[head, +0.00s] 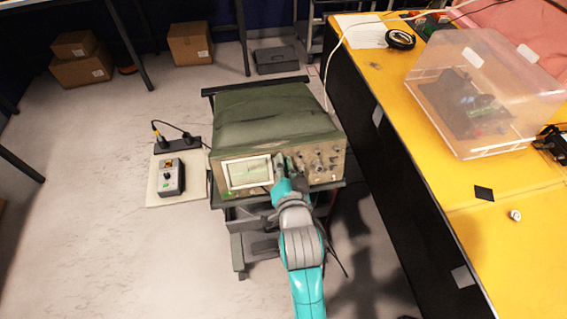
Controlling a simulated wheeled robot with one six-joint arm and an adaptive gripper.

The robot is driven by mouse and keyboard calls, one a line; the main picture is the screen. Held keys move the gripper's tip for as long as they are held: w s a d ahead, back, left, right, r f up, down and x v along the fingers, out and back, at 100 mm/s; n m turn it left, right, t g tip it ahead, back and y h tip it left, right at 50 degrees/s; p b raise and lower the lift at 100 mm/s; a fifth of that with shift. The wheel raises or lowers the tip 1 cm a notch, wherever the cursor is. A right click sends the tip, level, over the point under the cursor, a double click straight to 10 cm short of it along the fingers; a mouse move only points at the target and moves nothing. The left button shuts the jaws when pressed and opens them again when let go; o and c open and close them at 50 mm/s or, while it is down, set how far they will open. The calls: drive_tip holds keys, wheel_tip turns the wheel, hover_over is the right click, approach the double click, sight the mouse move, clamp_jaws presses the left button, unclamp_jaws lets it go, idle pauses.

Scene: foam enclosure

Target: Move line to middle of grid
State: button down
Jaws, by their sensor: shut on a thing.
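An olive-green oscilloscope (275,118) stands on a dark cart in the middle of the head view. Its screen (249,173) is lit pale with a grid, and a green line shows on it, though its exact height on the grid is too small to tell. Knobs (319,152) sit on the front panel right of the screen. My gripper (282,163) is at the front panel just right of the screen, shut on a control there. The control itself is hidden behind the gripper and arm.
A yellow-topped bench (440,180) runs along the right, bearing a clear plastic box (485,95). Left of the cart, a small grey device (171,177) lies on a pale board (160,199) beside a power strip (178,145). The floor at left is largely clear.

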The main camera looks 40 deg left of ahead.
drive_tip(key=c, duration=1.2)
unclamp_jaws()
drive_tip(key=v, duration=1.2)
drive_tip(key=shift+s, duration=0.1)
drive_tip(key=shift+f, duration=0.1)
drive_tip(key=s+d+f+t+h, duration=0.1)
drive_tip(key=s+d+f+h, duration=0.15)
drive_tip(key=d, duration=0.55)
drive_tip(key=s+d+f+m+t+h, duration=0.1)
drive_tip(key=d+f, duration=0.2)
drive_tip(key=d, duration=0.4)
drive_tip(key=s+d+f+t+h, duration=0.1)
drive_tip(key=s+d+f+h, duration=0.15)
drive_tip(key=d, duration=0.55)
drive_tip(key=s+d+h, duration=0.1)
drive_tip(key=s+d, duration=0.3)
drive_tip(key=s, duration=0.1)
drive_tip(key=s+d+r+h, duration=0.1)
drive_tip(key=s+d+h, duration=0.1)
drive_tip(key=s+d, duration=0.3)
drive_tip(key=s+d+r+t+h, duration=0.1)
drive_tip(key=s+d+h, duration=0.1)
drive_tip(key=s+d, duration=0.2)
drive_tip(key=shift+s+d+m, duration=0.15)
drive_tip(key=shift+s+m, duration=0.25)
drive_tip(key=shift+s, duration=0.6)
